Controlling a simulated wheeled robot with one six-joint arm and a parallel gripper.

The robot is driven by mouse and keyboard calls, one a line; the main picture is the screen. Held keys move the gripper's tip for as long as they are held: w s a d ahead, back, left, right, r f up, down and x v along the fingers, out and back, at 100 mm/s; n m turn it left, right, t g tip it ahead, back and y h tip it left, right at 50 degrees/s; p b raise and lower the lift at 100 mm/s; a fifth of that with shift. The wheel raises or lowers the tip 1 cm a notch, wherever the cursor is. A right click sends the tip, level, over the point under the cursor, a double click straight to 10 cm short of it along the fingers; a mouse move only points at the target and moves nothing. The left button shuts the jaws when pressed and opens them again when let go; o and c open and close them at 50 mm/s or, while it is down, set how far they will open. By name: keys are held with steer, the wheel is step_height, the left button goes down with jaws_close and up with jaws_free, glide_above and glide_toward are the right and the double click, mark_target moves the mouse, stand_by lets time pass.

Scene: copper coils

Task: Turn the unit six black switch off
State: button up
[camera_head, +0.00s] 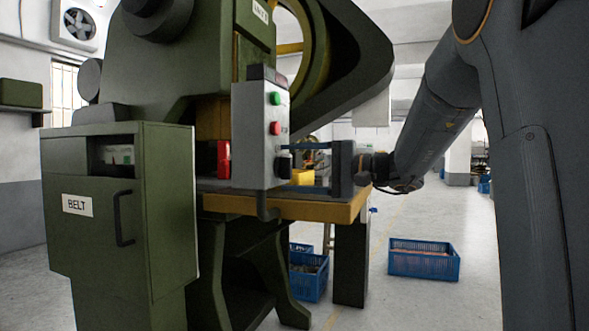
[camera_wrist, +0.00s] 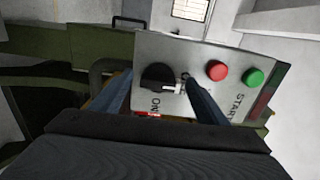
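The grey control box (camera_head: 250,135) is fixed to the green press. In the wrist view, its panel carries the black rotary switch (camera_wrist: 155,76), with a pale pointer mark at its right side. "ON" is printed below the switch; another label right of it is partly hidden by a finger. In the head view, the switch (camera_head: 285,163) is small and dark, below the red button. My gripper (camera_head: 300,167) faces the panel from the right. In the wrist view, its two blue-grey fingers (camera_wrist: 158,84) are apart, one on each side of the switch. Contact cannot be told.
A red button (camera_wrist: 217,70) and green button (camera_wrist: 253,78) sit right of the switch in the wrist view. A yellow-brown work table (camera_head: 300,208) lies below my gripper. A green belt cabinet (camera_head: 120,215) stands left. A blue crate (camera_head: 424,260) is on the floor.

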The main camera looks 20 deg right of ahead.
steer(key=shift+d, duration=0.1)
steer(key=v, duration=0.7)
steer(key=shift+s+d, duration=0.25)
steer(key=s+a+f+n+g+h, duration=0.2)
steer(key=s+a+f+g, duration=0.3)
steer(key=s+a+f, duration=0.3)
steer(key=s+a+f+n+g+h, duration=0.1)
steer(key=s+a+f+g+h, duration=0.4)
steer(key=a+f, duration=0.55)
steer(key=s+d+f+n+h, duration=0.2)
steer(key=s+f+n+h, duration=0.5)
steer(key=s+f, duration=0.85)
steer(key=s+d+r+m+p, duration=0.2)
steer(key=d+r+p, duration=0.8)
steer(key=p, duration=0.8)
steer(key=shift+r+m+g+h+p, duration=0.3)
steer(key=shift+r+m+p, duration=0.15)
steer(key=shift+r, duration=0.25)
